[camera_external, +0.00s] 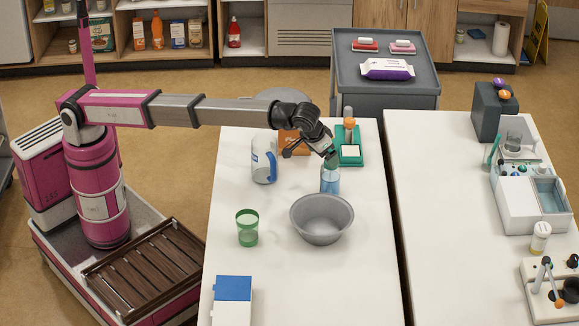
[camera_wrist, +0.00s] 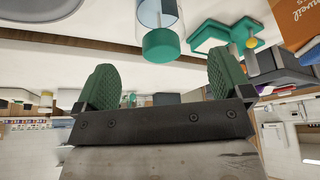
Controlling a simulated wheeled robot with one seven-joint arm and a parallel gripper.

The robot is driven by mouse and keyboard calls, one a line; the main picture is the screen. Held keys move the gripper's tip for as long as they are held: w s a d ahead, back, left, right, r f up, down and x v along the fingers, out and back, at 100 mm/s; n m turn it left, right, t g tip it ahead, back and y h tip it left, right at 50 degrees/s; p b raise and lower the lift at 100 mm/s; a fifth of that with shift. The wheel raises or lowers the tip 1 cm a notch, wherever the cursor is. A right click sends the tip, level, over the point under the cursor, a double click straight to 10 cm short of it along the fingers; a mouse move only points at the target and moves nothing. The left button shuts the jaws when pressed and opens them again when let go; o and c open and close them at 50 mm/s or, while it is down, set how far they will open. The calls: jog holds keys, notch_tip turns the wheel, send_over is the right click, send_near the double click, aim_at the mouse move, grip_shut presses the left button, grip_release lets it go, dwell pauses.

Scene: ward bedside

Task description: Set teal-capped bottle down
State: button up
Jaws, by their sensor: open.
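The teal-capped bottle (camera_external: 330,182), with a clear blue body, stands upright on the white table (camera_external: 230,200), just behind the grey bowl. My gripper (camera_external: 331,160) is at the top of the bottle and partly hides its cap in the external view. In the wrist view, which looks upside down, the two green fingers of my gripper (camera_wrist: 163,75) are spread wide with nothing between them. The teal cap of the bottle (camera_wrist: 161,45) shows just beyond the fingertips, apart from both.
The grey bowl (camera_external: 321,219) is close in front of the bottle. A green-and-white stand (camera_external: 348,155) and an orange box (camera_external: 288,142) are behind. A white-blue can (camera_external: 264,158) and green cup (camera_external: 247,228) are to the left. The table's right side is clear.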

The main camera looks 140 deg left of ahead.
aim_at(330, 177)
jog(key=x, duration=0.8)
jog(key=shift+w, duration=0.1)
jog(key=c, duration=1.2)
